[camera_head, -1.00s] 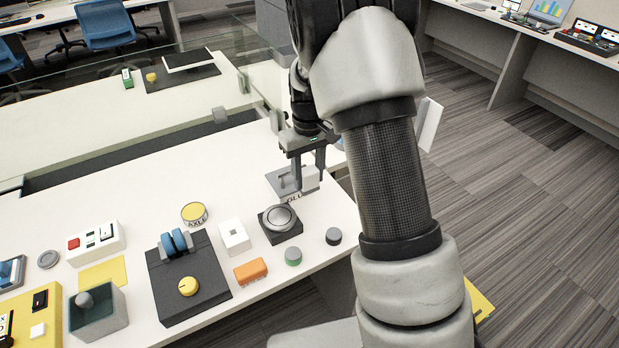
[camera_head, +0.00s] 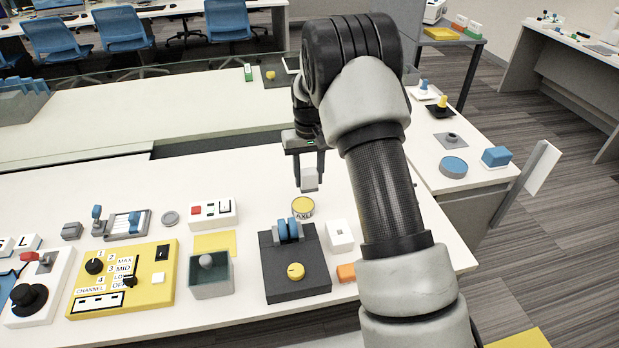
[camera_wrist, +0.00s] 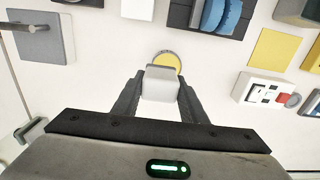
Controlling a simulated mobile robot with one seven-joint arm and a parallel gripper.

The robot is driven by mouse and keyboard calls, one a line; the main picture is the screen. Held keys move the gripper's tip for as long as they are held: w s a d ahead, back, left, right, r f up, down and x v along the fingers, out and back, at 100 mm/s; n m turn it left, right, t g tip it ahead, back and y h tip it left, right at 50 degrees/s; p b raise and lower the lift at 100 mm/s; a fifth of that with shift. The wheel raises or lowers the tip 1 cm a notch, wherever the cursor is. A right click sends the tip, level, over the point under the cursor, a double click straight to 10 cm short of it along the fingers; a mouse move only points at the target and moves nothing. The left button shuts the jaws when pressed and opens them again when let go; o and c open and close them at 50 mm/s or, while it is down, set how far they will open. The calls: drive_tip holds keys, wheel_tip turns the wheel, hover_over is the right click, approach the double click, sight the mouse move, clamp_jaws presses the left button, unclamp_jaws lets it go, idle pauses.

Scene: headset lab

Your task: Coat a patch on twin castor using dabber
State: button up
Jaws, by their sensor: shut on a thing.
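My gripper (camera_head: 310,168) is shut on a pale grey-white block, which I take to be the dabber (camera_head: 310,180). The dabber hangs between the fingertips, apparently above the table, just behind the yellow-topped AXLE tin (camera_head: 302,207). In the wrist view the dabber (camera_wrist: 160,85) partly covers the tin's yellow top (camera_wrist: 166,59). The twin castor (camera_head: 287,229), two blue wheels side by side, stands on a dark base with a yellow knob, in front of the tin. The wrist view cuts it off at the top edge (camera_wrist: 222,14). The dabber and castor are apart.
A white block (camera_head: 339,235) and an orange block (camera_head: 346,272) stand right of the castor base. Left are a yellow sheet (camera_head: 215,243), a grey open box (camera_head: 210,278) and a white switch panel (camera_head: 214,214). The white table behind my gripper is mostly clear.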

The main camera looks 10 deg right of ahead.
sight(302, 190)
drive_tip(key=shift+w+a+f, duration=0.1)
drive_tip(key=shift+w+a, duration=0.25)
drive_tip(key=shift+a, duration=0.5)
drive_tip(key=shift+f+b, duration=1.85)
drive_tip(key=shift+f, duration=1.05)
drive_tip(key=shift+f+b, duration=0.3)
drive_tip(key=shift+f, duration=0.25)
drive_tip(key=shift+r+p, duration=2.05)
drive_tip(key=shift+r, duration=1.5)
